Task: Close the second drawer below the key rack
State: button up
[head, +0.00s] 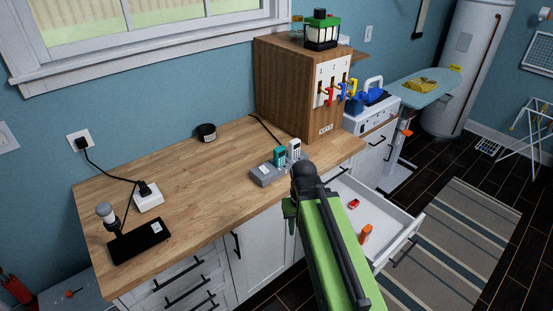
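The key rack (332,82) is a pale panel on the side of a wooden cabinet, with red, blue and yellow keys hanging from it. Below it, a white drawer (398,226) is pulled out from the counter. It holds a small red item and an orange item. Its dark handle is on the front at the right. I cannot tell its place in the stack, as my arm and the countertop hide part of that front. My green and black arm reaches up from the bottom, covering the drawer's left side. My gripper (303,178) is near the counter edge; its fingers are unclear.
The wooden countertop (205,165) carries a grey base with two handheld devices (278,165), a black puck and a white plug box. Other drawers (180,285) at lower left look shut. A striped rug (455,245) lies on open floor at right. An ironing board stands behind.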

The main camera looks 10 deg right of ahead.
aim_at(393, 227)
jog(key=i, duration=0.5)
jog(key=z, duration=0.75)
jog(key=k, duration=1.2)
jog(key=z, duration=1.3)
jog(key=i, duration=1)
jog(key=u, duration=0.9)
jog(key=i, duration=0.4)
jog(key=u, duration=2.5)
